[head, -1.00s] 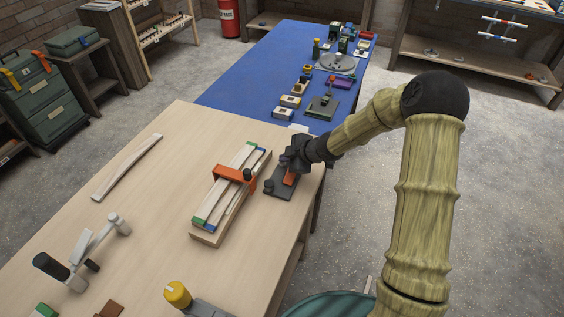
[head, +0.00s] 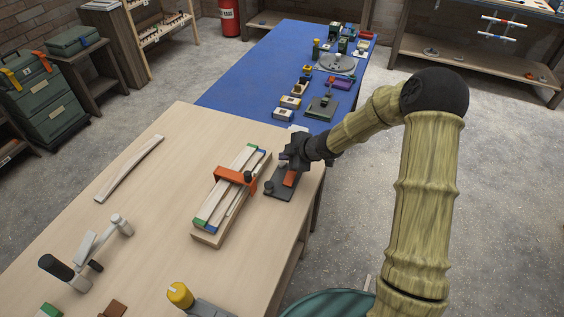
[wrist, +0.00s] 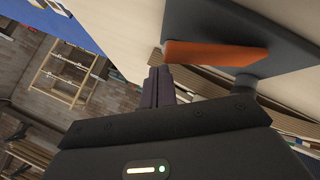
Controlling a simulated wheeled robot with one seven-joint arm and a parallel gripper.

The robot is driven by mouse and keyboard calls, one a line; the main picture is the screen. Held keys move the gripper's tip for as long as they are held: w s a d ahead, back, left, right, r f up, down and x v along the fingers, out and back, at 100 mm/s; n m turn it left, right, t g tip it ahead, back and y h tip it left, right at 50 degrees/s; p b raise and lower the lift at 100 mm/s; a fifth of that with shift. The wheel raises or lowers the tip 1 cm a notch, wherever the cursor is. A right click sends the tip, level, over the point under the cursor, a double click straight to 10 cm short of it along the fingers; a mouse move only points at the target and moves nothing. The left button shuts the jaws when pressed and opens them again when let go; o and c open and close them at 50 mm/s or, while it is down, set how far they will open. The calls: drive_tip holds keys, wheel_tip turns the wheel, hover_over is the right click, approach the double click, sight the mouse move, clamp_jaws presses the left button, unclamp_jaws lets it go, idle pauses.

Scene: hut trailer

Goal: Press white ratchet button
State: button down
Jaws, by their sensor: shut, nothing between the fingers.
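My gripper (head: 284,156) is shut and empty, above the far end of a dark base plate (head: 279,193) with an orange bar (head: 290,178). In the wrist view the closed fingers (wrist: 160,84) point past the orange bar (wrist: 215,54), with a visible gap beside it. The dark plate (wrist: 240,30) fills the upper right there. A dark round knob (head: 269,187) stands at the plate's near left corner. I cannot pick out a white ratchet button for certain; a small white patch (head: 298,128) shows just behind my gripper.
A wooden fixture (head: 206,236) with pale strips and an orange clamp (head: 234,178) lies just left of the plate. A blue table (head: 240,85) with several small devices adjoins behind. A pale strip (head: 130,168) lies at left; bare tabletop (head: 165,205) separates it from the fixture.

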sight(286, 168)
wheel_tip(286, 168, up, 5)
drive_tip(key=p, duration=0.5)
drive_tip(key=shift+r, duration=0.1)
idle(1.0)
drive_tip(key=s+d+r+m+h, duration=0.6)
drive_tip(key=s+d+m, duration=0.3)
drive_tip(key=s+d, duration=0.15)
drive_tip(key=s+d+r+m+g, duration=0.1)
drive_tip(key=s+d+r+m, duration=0.1)
drive_tip(key=s+m, duration=0.3)
drive_tip(key=s+d+r+m+g+h, duration=0.1)
drive_tip(key=s+d+r+m+g, duration=0.1)
drive_tip(key=s, duration=0.9)
drive_tip(key=d+r+m, duration=0.1)
drive_tip(key=d+m, duration=0.1)
drive_tip(key=m, duration=0.1)
drive_tip(key=shift+d, duration=0.1)
